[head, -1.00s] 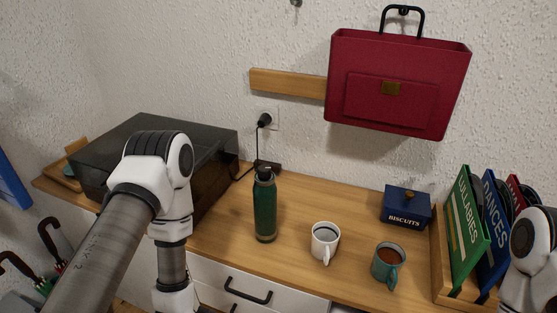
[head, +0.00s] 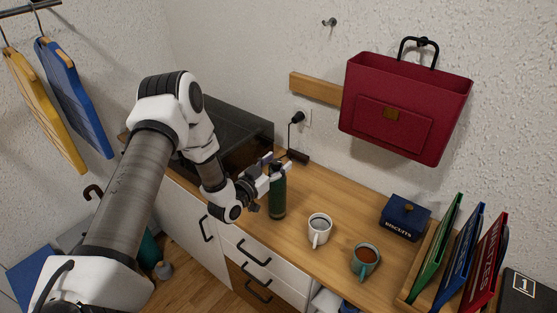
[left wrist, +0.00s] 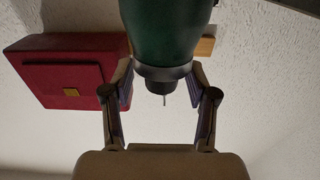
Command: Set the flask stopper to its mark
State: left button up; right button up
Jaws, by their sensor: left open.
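In the left wrist view the flask (left wrist: 166,28) appears upside down, with a dark collar and the narrower stopper (left wrist: 158,87), which has a thin pin. My left gripper (left wrist: 163,78) is open, its fingers on either side of the collar and stopper. A gap shows beside the stopper; contact at the collar is unclear. I cannot make out the mark. My right gripper is not in view.
A white mug (head: 319,230) and a teal mug (head: 365,262) stand right of the flask. A blue biscuit box (head: 404,218) and a book rack are farther right. A red bag (head: 405,110) hangs above.

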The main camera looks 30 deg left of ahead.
pick_arm(q)
jog(key=shift+w+d+r, duration=0.1)
jog(key=shift+w+d, duration=0.05)
jog(key=shift+w, duration=0.05)
jog(key=shift+a, duration=0.3)
jog(key=c, duration=0.4)
grip_shut()
jog(key=shift+n+y+b, duration=0.8)
jog(key=shift+y+b, duration=0.3)
jog(key=shift+y, duration=0.1)
dwell(0.6)
